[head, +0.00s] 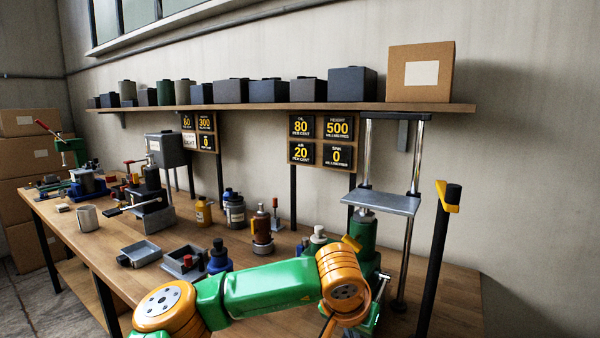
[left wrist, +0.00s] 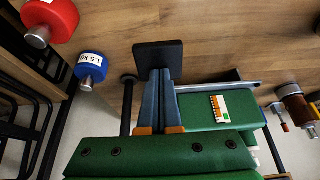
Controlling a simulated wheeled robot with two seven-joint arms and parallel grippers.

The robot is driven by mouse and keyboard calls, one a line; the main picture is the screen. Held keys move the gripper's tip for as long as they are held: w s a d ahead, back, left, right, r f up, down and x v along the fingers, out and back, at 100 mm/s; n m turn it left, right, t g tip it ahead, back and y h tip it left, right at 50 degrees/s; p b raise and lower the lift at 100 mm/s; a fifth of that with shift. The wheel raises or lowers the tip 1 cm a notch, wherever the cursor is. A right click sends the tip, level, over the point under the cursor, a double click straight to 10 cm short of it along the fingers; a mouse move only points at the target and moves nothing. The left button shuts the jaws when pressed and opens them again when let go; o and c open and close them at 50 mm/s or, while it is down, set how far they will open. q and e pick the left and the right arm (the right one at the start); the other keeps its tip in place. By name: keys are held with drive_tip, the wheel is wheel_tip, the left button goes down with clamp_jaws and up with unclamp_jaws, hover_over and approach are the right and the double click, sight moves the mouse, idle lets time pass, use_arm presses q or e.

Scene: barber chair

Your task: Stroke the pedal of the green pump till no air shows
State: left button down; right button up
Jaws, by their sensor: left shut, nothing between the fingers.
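The green pump (head: 363,232) stands at the right of the bench, under a grey plate between two chrome posts; my arm hides part of it. In the left wrist view the green pump body (left wrist: 205,105) carries a small card with orange and green marks. A black pad (left wrist: 157,60), which looks like the pedal, lies at the tips of my left gripper (left wrist: 160,72). The fingers are shut with nothing between them; I cannot tell whether they touch the pad. The board (head: 320,141) above the pump reads air 20 per cent and oil 80 per cent. My right gripper is not in view.
A black post with a yellow top (head: 448,195) stands right of the pump. Bottles (head: 235,210), grey trays (head: 140,253) and other pumps fill the bench to the left. Red (left wrist: 50,18) and blue (left wrist: 90,66) weights show in the left wrist view.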

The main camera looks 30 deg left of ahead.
use_arm(q)
wheel_tip(320, 180, down, 2)
drive_tip(key=shift+w+f+b, duration=0.1)
drive_tip(key=shift+b, duration=0.3)
drive_tip(key=shift+w+r+p, duration=0.1)
drive_tip(key=shift+r+p, duration=0.35)
drive_tip(key=shift+r, duration=0.05)
drive_tip(key=r+p, duration=0.1)
drive_tip(key=r, duration=0.1)
drive_tip(key=r+p, duration=0.1)
drive_tip(key=p, duration=0.1)
drive_tip(key=r+p, duration=0.1)
drive_tip(key=r, duration=0.1)
drive_tip(key=shift+s+r, duration=0.3)
drive_tip(key=shift+s, duration=0.1)
drive_tip(key=shift+f, duration=0.25)
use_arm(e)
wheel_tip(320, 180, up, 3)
